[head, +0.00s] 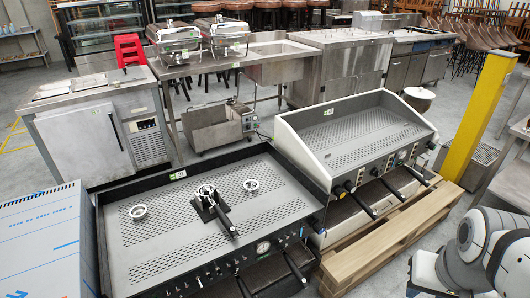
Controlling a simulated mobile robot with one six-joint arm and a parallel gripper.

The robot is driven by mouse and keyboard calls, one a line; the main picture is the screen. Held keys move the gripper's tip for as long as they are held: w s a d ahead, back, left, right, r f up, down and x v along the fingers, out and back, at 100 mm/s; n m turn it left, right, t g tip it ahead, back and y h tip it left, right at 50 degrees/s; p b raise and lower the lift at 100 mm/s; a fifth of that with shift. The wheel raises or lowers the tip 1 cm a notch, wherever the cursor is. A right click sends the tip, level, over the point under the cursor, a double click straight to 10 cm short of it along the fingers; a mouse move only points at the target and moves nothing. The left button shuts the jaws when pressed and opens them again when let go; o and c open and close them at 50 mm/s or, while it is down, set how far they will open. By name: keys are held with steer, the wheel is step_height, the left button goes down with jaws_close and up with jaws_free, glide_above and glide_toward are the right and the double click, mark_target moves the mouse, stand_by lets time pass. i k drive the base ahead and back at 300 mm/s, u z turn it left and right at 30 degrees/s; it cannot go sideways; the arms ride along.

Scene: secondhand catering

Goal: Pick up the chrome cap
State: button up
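Two small round silvery-white pieces lie on the perforated grey top of the dark machine in front: one on the left (138,211) and one toward the back right (251,184). Between them a shiny chrome piece (206,192) sits at a black part with a dark handle (225,222) pointing toward the front right. I cannot tell for sure which of these is the chrome cap. My white and grey arm shows at the lower right, apart from all of them. My gripper's fingers are not visible.
The dark machine (170,255) has knobs and handles sticking out in front. A second machine (355,135) stands on a wooden pallet (395,240) to the right. A yellow post (482,115) rises at the right. A blue-wrapped panel (40,245) flanks the left.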

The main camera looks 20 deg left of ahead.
mark_target(250, 182)
steer(key=u, duration=0.65)
steer(key=i, duration=1.1)
steer(key=u, duration=0.65)
steer(key=k, duration=0.75)
steer(key=u, duration=0.2)
steer(key=i, duration=0.8)
steer(key=z, duration=0.1)
